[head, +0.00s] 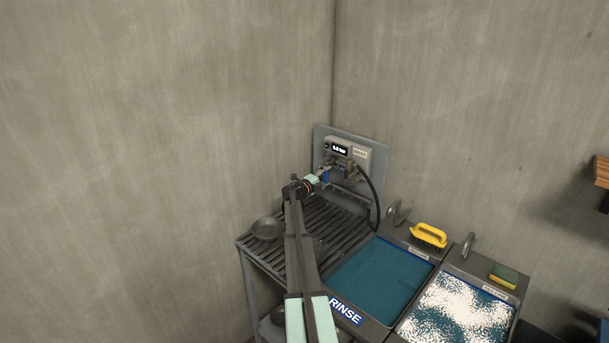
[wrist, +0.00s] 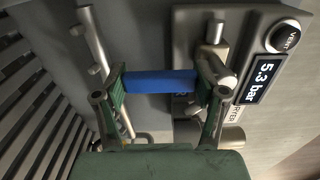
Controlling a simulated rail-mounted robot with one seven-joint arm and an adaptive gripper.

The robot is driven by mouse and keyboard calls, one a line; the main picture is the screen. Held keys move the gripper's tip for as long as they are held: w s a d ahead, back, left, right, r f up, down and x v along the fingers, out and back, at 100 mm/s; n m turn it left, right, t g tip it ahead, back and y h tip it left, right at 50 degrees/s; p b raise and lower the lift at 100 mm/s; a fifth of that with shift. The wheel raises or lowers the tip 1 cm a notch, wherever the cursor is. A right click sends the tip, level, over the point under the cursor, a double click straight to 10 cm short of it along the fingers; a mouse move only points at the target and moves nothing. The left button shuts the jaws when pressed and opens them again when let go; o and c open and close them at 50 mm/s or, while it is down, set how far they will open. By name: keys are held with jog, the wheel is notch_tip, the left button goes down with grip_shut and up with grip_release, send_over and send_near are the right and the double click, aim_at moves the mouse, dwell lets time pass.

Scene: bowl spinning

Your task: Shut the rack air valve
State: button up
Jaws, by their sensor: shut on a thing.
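The rack air valve's blue handle (wrist: 158,82) lies crosswise in the wrist view, below the grey valve panel's display. In the head view it is a small blue spot (head: 325,179) beside my gripper (head: 323,174). My gripper (wrist: 160,88) is shut on the handle, with a green-padded finger at each end of it. The display (wrist: 262,79) on the panel reads 5.3 bar, with a round VENT button (wrist: 285,36) beside it. The valve's body behind the handle is partly hidden by my fingers.
A slatted rack (head: 330,222) lies below the panel, with a metal bowl (head: 268,228) at its left. A black hose (head: 376,190) hangs from the panel.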

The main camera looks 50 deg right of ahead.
jog(key=shift+d+r, duration=0.1)
jog(key=shift+s, duration=0.1)
dwell(0.3)
jog(key=o, duration=1.7)
jog(key=shift+s, duration=0.1)
jog(key=w+a, duration=0.1)
jog(key=a, duration=1.1)
